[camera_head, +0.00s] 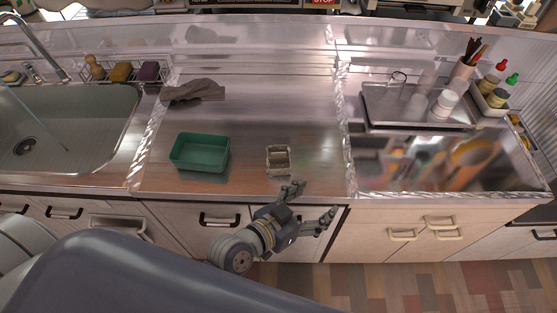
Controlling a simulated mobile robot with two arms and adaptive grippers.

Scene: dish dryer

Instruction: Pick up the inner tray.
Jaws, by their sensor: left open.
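A small beige tray (278,170), which looks like the inner tray, lies on the steel counter near its front edge. A green rectangular tub (175,154) stands to its left with a gap between them. My left gripper (313,203) is open and empty, just in front of the counter edge, below and to the right of the beige tray. Its fingers point to the right and away from me, and it appears apart from the tray. My right gripper does not show.
A grey cloth (193,91) lies behind the green tub. A sink (70,125) is at the left. A metal tray (390,104) with containers stands at the right. The counter behind the beige tray is clear. Cabinet handles (220,219) stick out below the edge.

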